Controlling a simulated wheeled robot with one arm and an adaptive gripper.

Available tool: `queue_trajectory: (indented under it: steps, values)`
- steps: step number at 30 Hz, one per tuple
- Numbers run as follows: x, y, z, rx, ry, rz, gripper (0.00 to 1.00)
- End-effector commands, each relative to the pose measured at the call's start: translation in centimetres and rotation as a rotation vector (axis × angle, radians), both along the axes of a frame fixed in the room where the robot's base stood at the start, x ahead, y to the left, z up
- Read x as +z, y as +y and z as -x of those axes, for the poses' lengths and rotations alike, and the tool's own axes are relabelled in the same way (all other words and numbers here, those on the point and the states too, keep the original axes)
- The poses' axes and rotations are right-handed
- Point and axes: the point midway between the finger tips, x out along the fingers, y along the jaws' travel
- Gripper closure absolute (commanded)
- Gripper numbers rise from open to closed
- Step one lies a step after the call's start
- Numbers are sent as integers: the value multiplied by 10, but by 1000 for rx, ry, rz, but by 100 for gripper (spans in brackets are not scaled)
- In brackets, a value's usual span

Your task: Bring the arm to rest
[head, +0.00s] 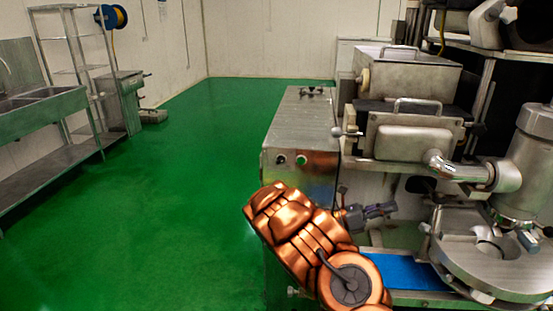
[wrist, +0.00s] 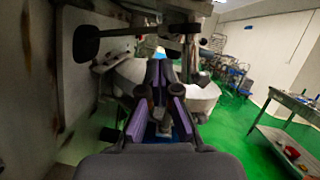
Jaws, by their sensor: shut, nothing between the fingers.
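My gripper (head: 386,211) shows small in the head view, grey and partly behind my copper-coloured arm. White and grey machine parts lie beyond the fingertips. I cannot tell the exact distance between the fingers and those parts.
A metal round table (head: 463,255) and a steel cylinder (head: 535,150) stand at right. A steel hopper (head: 405,80) is above. A sink bench (head: 60,115) and wire shelf (head: 62,45) line the left wall. The green floor (head: 190,190) between is clear.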

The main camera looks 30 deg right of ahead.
Motion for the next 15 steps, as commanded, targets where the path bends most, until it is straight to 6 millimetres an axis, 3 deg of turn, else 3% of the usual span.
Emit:
queue_trajectory:
  steps: [8,15]
  values:
    - [9,4,8,-14,-40,6,100]
    - [39,29,47,-81,-254,17,100]
